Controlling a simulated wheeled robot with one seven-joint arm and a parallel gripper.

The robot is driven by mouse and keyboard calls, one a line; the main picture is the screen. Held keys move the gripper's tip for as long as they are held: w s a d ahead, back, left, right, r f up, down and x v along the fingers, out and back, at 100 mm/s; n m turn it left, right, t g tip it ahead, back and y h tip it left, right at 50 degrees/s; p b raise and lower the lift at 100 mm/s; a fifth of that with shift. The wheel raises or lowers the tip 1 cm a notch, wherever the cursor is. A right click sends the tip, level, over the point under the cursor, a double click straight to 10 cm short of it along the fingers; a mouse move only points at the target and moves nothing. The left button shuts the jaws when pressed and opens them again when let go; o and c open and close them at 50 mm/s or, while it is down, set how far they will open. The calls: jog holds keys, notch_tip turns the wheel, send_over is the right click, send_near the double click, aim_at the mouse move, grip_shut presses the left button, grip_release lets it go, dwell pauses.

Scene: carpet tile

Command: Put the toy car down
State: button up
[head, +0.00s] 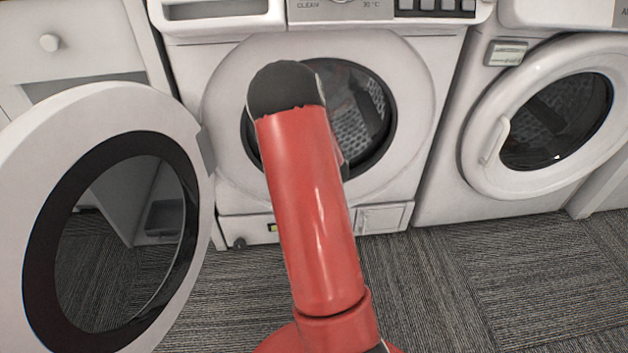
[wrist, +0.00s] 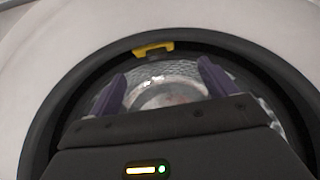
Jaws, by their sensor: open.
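In the wrist view my gripper (wrist: 162,70) is open, its two purple fingers wide apart with nothing between them. It points into the round opening of the middle washing machine (head: 422,105). A small yellow and dark thing (wrist: 153,48) sits at the dark rim of the opening, just beyond the fingertips and apart from them. It may be the toy car, but it is too small to be sure. In the head view my red arm hides my gripper and part of the opening.
The middle machine's round door (head: 18,200) stands swung open at the left. Another washing machine (head: 440,190) with a shut door (head: 482,125) stands at the right. A white cabinet (head: 95,30) is at the left. Grey carpet (head: 510,275) is clear at the lower right.

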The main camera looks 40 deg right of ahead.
jog(key=x, duration=0.4)
jog(key=shift+d+f, duration=0.4)
jog(key=shift+w+d+f, duration=0.1)
jog(key=shift+w+f, duration=0.1)
jog(key=c, duration=1.1)
notch_tip(320, 180, up, 20)
jog(key=p, duration=0.7)
jog(key=shift+s, duration=0.1)
jog(key=shift+c, duration=0.2)
